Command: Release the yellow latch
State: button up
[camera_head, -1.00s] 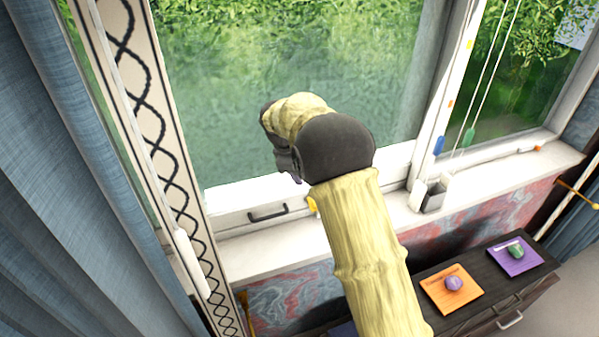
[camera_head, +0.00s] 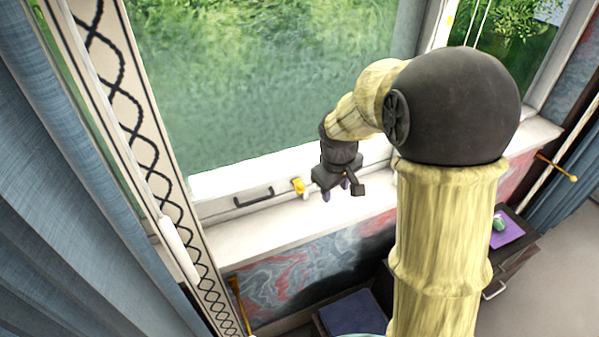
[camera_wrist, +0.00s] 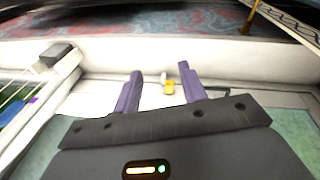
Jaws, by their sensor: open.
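The yellow latch (camera_head: 299,187) is small and sits on the white bottom rail of the window, just right of the dark handle. My gripper (camera_head: 337,192) is to the right of the latch in the head view, above the sill and apart from it. In the wrist view the latch (camera_wrist: 168,87) shows between and beyond the two purple fingers of my gripper (camera_wrist: 160,82). The fingers are spread with nothing between them. The head view does not clearly show the height of the fingertips over the sill.
A dark bar handle (camera_head: 253,197) is on the window's bottom rail (camera_head: 220,208). A grey box (camera_wrist: 55,55) stands on the sill in the wrist view. A patterned wall strip (camera_head: 165,165) and blue curtain (camera_head: 60,170) are at left. A purple mat (camera_head: 507,232) lies on the cabinet at right.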

jog(key=s+d+f+m, duration=0.1)
jog(key=s+d+m, duration=0.1)
jog(key=s, duration=0.6)
jog(key=s+d+f+m, duration=0.1)
jog(key=s+d+m, duration=0.2)
jog(key=s, duration=0.4)
jog(key=shift+s+d+m+y, duration=0.2)
jog(key=shift+s+m+y, duration=0.2)
jog(key=shift+m, duration=0.5)
jog(key=shift+c, duration=0.6)
